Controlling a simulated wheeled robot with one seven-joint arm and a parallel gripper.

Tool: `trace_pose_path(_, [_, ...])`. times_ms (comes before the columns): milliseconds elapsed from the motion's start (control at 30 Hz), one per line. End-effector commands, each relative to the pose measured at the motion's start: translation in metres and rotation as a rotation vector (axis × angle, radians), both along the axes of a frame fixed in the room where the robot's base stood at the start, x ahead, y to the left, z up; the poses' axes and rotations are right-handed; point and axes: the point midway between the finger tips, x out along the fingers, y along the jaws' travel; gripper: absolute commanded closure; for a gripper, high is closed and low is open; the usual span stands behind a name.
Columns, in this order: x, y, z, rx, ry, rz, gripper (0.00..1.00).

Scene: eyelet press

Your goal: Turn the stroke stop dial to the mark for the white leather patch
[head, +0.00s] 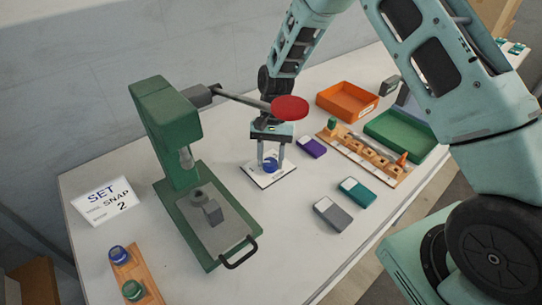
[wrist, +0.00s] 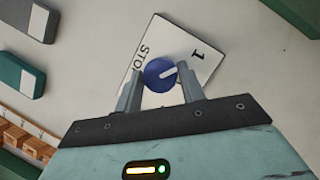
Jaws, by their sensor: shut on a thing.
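The stroke stop dial is a round blue knob (head: 271,165) on a white plate (head: 259,179) beside the green press. It also shows in the wrist view (wrist: 154,71), with a white pointer line aimed right and slightly up. The plate in the wrist view (wrist: 205,43) shows a "1" at upper right and part of the letters "STO"; other marks are hidden. My gripper (head: 271,158) points down over the plate, shut on the knob with one finger on each side, as the wrist view shows (wrist: 161,80). I cannot make out a white leather patch.
The green press (head: 165,115) stands left, its lever with a red disc (head: 290,107) close by my wrist. A sign (head: 106,201) reads "SET SNAP 2". Purple, teal and grey blocks (head: 331,214) lie to the right. Orange (head: 347,101) and green (head: 400,135) trays stand behind.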

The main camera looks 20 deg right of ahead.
Motion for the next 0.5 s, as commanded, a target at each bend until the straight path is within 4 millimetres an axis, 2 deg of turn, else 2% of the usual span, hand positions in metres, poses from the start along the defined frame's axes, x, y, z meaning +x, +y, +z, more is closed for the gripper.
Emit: trace_pose_path(500, [0.0008,0.0006,0.0008,0.0,-0.001,0.086,0.83])
